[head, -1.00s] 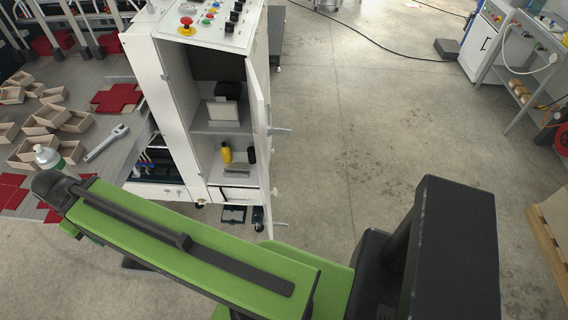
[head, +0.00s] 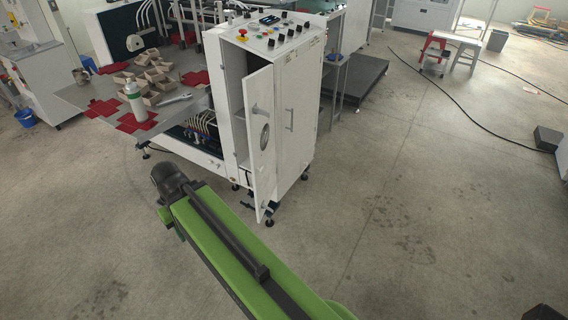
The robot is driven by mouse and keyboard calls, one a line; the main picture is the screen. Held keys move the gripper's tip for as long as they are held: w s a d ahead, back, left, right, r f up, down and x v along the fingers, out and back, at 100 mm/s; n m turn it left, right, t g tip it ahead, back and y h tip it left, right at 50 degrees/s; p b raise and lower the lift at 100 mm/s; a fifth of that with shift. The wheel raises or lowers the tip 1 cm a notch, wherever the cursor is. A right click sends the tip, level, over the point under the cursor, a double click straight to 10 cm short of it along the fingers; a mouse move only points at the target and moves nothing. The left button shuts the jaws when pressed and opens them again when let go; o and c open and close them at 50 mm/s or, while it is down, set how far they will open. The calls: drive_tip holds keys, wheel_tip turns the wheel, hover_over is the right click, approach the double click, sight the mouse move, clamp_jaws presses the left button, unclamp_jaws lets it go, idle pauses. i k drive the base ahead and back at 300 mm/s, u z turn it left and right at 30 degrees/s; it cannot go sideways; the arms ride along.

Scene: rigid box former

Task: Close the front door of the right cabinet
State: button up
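The white cabinet (head: 309,110) stands left of centre, with a control panel on top. Its front door (head: 259,165) is ajar, swung out from the front. A dark gap (head: 234,85) to the left of the door shows part of the inside; the shelf contents are mostly hidden. My green arm reaches up from the bottom, its dark end in front of and left of the cabinet, apart from the door in the picture. My gripper is not in view.
A grey table (head: 85,98) with red pieces, small wooden boxes and a bottle (head: 135,103) adjoins the cabinet's left. A dark platform (head: 362,78) stands behind right. A black cable (head: 470,120) crosses the floor. The floor to the right and in front is mostly open.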

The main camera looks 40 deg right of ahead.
sight(258, 87)
drive_tip(key=u, duration=0.1)
drive_tip(key=k, duration=0.35)
drive_tip(key=z, duration=1)
drive_tip(key=i, duration=1.05)
drive_tip(key=z, duration=0.1)
drive_tip(key=k, duration=0.55)
drive_tip(key=u, duration=1)
drive_tip(key=i, duration=0.85)
drive_tip(key=u, duration=0.05)
